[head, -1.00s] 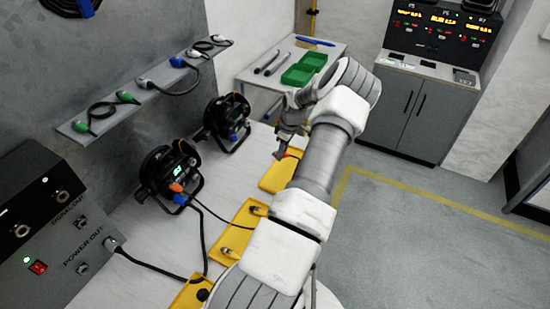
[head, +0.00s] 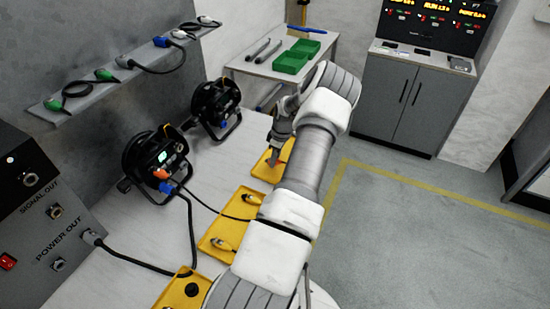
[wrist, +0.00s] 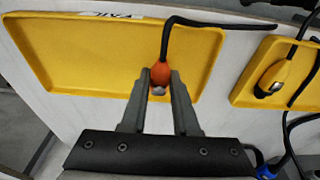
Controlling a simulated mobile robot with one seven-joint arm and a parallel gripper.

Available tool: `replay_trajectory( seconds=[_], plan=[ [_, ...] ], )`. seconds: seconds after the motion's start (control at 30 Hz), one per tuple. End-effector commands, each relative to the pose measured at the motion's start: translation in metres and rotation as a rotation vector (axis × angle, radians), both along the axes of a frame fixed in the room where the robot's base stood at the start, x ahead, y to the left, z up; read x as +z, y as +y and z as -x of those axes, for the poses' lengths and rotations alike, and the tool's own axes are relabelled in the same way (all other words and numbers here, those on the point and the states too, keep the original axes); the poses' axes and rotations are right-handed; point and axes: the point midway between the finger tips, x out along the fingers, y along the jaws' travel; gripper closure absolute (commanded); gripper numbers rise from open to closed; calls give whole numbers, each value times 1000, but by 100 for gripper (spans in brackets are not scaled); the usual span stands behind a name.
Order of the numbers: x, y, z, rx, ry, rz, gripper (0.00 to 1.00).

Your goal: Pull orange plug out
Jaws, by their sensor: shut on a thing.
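My gripper (wrist: 160,88) is shut on an orange plug (wrist: 160,72) with a black cable, seen in the wrist view. The plug's metal end points back between the fingertips. It is over a yellow tray (wrist: 85,55); I cannot tell whether it touches the tray. In the head view my gripper (head: 274,160) is over the far yellow tray (head: 262,174), and my arm hides part of it. Another orange plug (head: 160,174) sits at the near black par can (head: 148,150), just above a blue plug (head: 167,187).
A second par can (head: 215,105) stands farther back. The middle yellow tray (head: 218,238) and near tray (head: 180,290) hold connectors. A wall shelf (head: 100,97) carries cables. A grey power box (head: 40,215) stands at left.

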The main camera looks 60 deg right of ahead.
Motion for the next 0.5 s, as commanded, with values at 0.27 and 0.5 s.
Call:
replay_trajectory(
  seconds=[0.27,0.5],
  plan=[
    [-5,0,0,0,0,0,100],
    [-4,0,0,0,0,0,53]
  ],
)
